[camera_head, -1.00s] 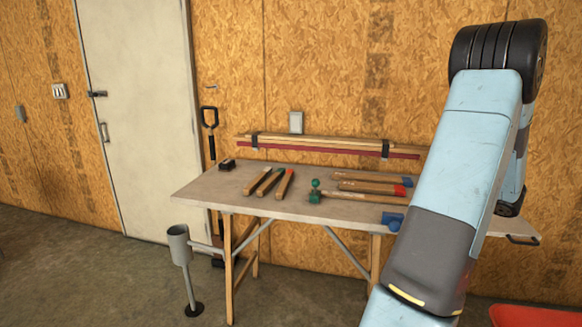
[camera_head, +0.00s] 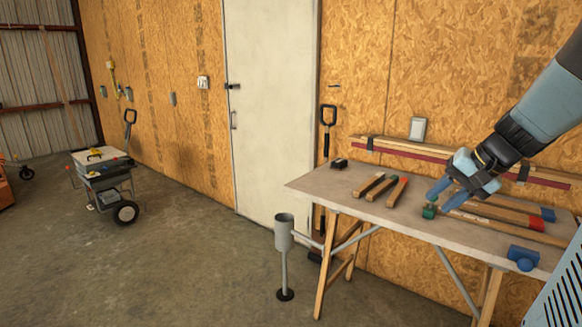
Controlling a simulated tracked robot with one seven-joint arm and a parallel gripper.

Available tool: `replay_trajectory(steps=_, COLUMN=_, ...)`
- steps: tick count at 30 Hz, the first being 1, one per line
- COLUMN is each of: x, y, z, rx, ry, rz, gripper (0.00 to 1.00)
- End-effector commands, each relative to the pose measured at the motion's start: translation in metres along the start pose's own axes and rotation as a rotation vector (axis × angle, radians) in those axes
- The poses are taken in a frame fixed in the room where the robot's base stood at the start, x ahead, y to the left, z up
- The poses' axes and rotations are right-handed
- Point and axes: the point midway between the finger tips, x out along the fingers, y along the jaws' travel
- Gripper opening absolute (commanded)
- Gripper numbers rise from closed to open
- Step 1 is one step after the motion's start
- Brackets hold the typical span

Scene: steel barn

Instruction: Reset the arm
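My arm comes in from the right edge in the head view. My gripper (camera_head: 438,200) has two blue fingers and hangs over the workbench (camera_head: 335,183). The fingers are apart with a gap between them, and I see nothing held. Just below the fingertips is the green head of a mallet (camera_head: 429,211). I cannot tell whether the fingers touch it. The gripper covers part of the tools behind it.
Several wooden-handled tools (camera_head: 380,187) lie on the bench, with a blue object (camera_head: 523,257) at its front. A grey tube stand (camera_head: 284,235) stands at its left. A wheeled cart (camera_head: 105,180) is far left; the floor between is clear.

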Motion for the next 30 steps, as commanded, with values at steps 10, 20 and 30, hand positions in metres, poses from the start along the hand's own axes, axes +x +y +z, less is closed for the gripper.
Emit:
replay_trajectory(steps=10, x=-0.011, y=-0.037, z=0.095, rx=-0.308, ry=0.011, rz=0.197, gripper=0.35)
replay_trajectory(steps=20, x=-0.028, y=-0.039, z=0.152, rx=-0.555, ry=0.112, rz=0.325, gripper=0.35)
replay_trajectory(steps=30, x=-0.034, y=-0.037, z=0.164, rx=-0.618, ry=0.154, rz=0.355, gripper=0.35)
